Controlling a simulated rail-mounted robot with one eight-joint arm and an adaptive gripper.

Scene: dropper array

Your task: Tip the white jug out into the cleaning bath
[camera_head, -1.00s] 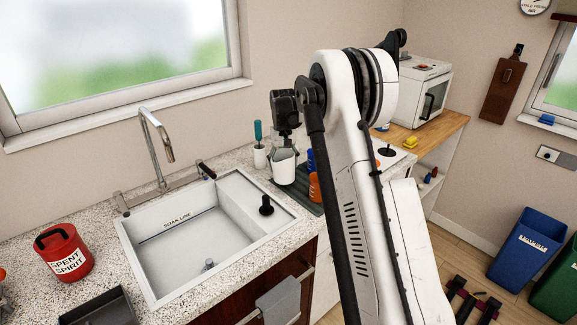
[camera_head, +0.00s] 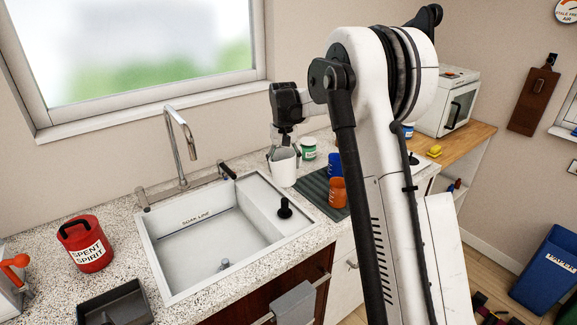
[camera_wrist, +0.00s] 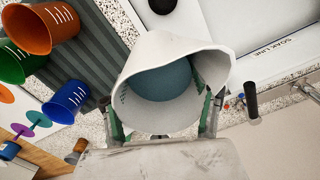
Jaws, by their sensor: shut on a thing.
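My gripper (camera_head: 284,146) is shut on the white jug (camera_head: 283,170), beside the back right corner of the sink. The jug looks upright in the head view. In the wrist view the jug (camera_wrist: 185,50) shows its wide mouth and lip, with blue-grey liquid inside, and my gripper's fingers (camera_wrist: 165,118) are on either side of it. The cleaning bath appears to be the pale sink basin (camera_head: 195,246) marked SOAK LINE, left of the jug.
A chrome tap (camera_head: 178,150) rises behind the basin. Orange (camera_head: 338,190), blue (camera_head: 335,163) and green (camera_head: 309,150) cups stand right of the jug, some on a dark ribbed mat. A red SPENT SPIRIT bucket (camera_head: 84,245) and dark tray (camera_head: 118,306) are at left.

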